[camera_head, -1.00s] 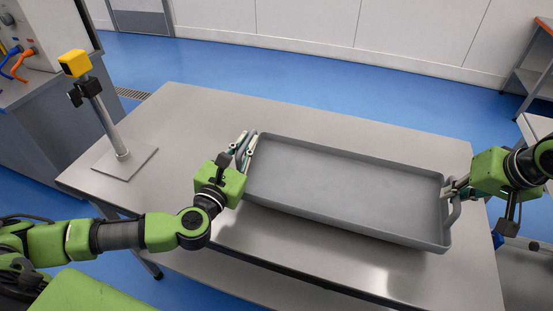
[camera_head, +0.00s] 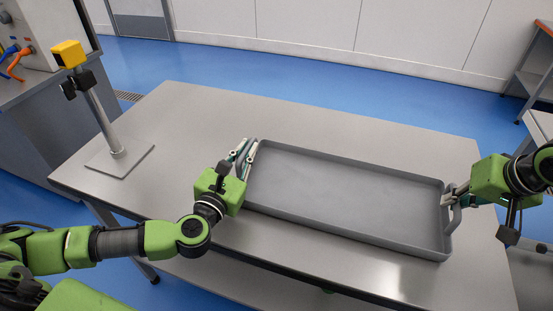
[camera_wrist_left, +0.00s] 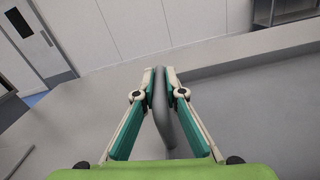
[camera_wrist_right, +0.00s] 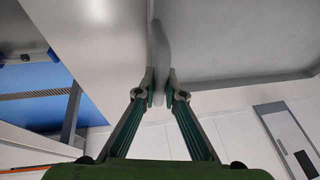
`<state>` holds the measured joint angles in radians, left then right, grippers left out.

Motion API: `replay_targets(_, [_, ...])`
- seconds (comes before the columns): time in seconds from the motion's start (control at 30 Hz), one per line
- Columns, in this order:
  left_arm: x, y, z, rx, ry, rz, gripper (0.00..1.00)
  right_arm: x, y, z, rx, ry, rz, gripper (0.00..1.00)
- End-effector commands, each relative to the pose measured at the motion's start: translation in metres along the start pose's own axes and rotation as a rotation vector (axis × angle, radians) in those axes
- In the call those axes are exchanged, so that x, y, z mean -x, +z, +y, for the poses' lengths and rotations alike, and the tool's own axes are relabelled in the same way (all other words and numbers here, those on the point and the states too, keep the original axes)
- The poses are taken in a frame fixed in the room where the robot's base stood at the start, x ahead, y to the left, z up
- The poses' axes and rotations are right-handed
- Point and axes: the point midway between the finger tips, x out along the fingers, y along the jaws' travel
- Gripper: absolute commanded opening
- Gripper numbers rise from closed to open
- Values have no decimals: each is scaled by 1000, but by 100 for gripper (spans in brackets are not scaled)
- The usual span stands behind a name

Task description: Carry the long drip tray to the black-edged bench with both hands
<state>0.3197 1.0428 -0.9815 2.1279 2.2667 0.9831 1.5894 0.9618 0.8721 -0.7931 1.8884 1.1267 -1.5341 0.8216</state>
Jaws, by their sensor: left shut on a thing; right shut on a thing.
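The long grey drip tray (camera_head: 345,233) is level over a steel-topped table (camera_head: 205,125); whether it touches the top cannot be told. My left gripper (camera_head: 247,150) is shut on the handle at its left end, and this grey handle (camera_wrist_left: 160,105) stands between the fingers in the left wrist view. My right gripper (camera_head: 447,197) is shut on the right-end handle, with this handle (camera_wrist_right: 159,55) between the fingers in the right wrist view. The tray is empty.
A stand with a yellow block (camera_head: 68,54) on its post is at the table's left end. A grey cabinet (camera_head: 45,125) with a cabled unit is beyond it. Another bench (camera_head: 540,124) shows at the right edge. Blue floor (camera_head: 330,83) is clear behind the table.

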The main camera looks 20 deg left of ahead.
Motion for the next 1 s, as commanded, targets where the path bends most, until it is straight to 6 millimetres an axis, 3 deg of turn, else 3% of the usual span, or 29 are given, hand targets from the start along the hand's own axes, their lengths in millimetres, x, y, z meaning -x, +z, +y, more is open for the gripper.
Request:
replay_targets(0.13, [-1, -11, 1, -3, 8, -2, 0, -10, 3, 5, -3, 6, 2, 0])
replay_targets(0.17, [-1, -8, 2, -3, 8, 0, 18, -7, 2, 4, -3, 6, 1, 17])
replay_targets(0.2, [-1, -8, 1, -3, 7, 0, 27, -7, 2, 4, -3, 6, 0, 26])
replay_targets(0.67, [8, -9, -1, -1, 1, 3, 27, -7, 3, 2, -1, 1, 0, 26])
replay_targets(1.0, [71, -10, -1, -2, 0, 6, 27, -7, 3, 2, 0, 0, 0, 26])
